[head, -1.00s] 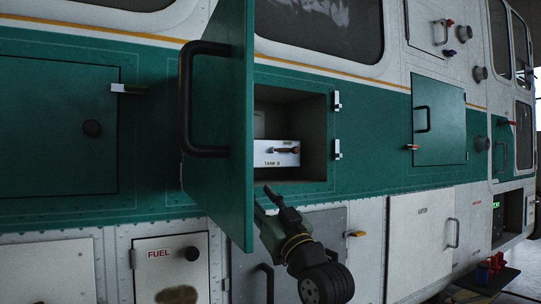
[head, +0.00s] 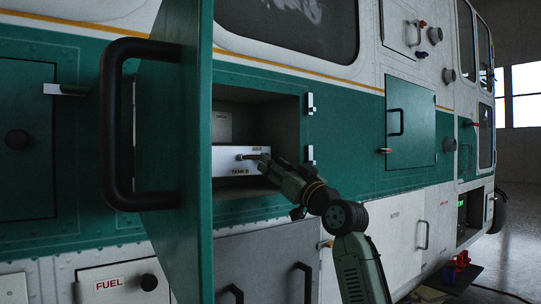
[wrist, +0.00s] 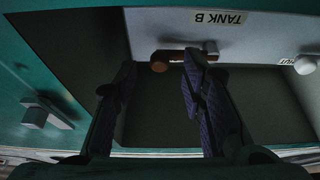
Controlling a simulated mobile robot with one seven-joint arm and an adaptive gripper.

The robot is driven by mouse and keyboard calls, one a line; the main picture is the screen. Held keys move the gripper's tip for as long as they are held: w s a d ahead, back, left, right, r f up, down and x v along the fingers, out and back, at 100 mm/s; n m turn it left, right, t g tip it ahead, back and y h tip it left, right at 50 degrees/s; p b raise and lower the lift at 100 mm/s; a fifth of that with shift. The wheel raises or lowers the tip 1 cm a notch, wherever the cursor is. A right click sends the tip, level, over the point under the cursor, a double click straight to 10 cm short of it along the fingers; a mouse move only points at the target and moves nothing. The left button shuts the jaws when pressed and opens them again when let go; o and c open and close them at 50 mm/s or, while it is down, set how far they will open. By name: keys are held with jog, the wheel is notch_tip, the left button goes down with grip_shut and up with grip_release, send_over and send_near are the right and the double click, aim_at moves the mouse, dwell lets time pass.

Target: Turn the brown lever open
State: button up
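The brown lever (head: 250,156) is on the white TANK B plate (head: 225,160) inside the open compartment (head: 275,110). In the wrist view the lever (wrist: 170,60) lies along the plate below the TANK B label, its rounded end between my fingers. My gripper (head: 272,168) reaches into the compartment from the right, close to the lever. In the wrist view my gripper (wrist: 159,66) has its fingers spread, one on each side of the lever end. The right finger overlaps part of the lever; I cannot tell whether they touch.
The open green door (head: 175,200), with a black handle (head: 112,130), stands on the left of the compartment. Two latch fittings (head: 310,104) sit on the right edge of the opening. A SHUT label (wrist: 286,58) shows on the plate in the wrist view.

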jog(key=shift+x, duration=1.1)
grip_shut()
